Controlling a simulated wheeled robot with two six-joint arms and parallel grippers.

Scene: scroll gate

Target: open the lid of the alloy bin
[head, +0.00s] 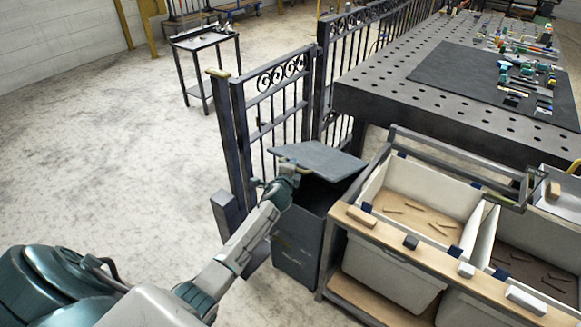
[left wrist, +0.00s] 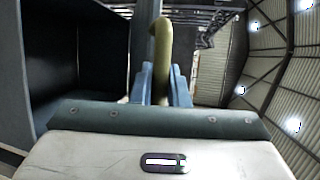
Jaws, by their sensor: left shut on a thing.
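The alloy bin (head: 297,245) is a dark grey box standing on the floor between the iron gate and the workbench with white bins. Its flat grey lid (head: 320,158) is raised and tilted, with a dark gap beneath it. My left gripper (head: 289,169) is at the near left edge of the lid. In the left wrist view its two blue fingers (left wrist: 162,88) are shut on an olive-yellow handle (left wrist: 163,45). A dark hollow, which looks like the inside of the bin, shows at the left of that view. My right gripper is not in view.
The iron gate (head: 275,90) and its post (head: 232,135) stand just behind and left of the bin. A bench with white bins (head: 390,275) stands close on the right. A perforated table (head: 400,85) is behind. The floor at left is clear.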

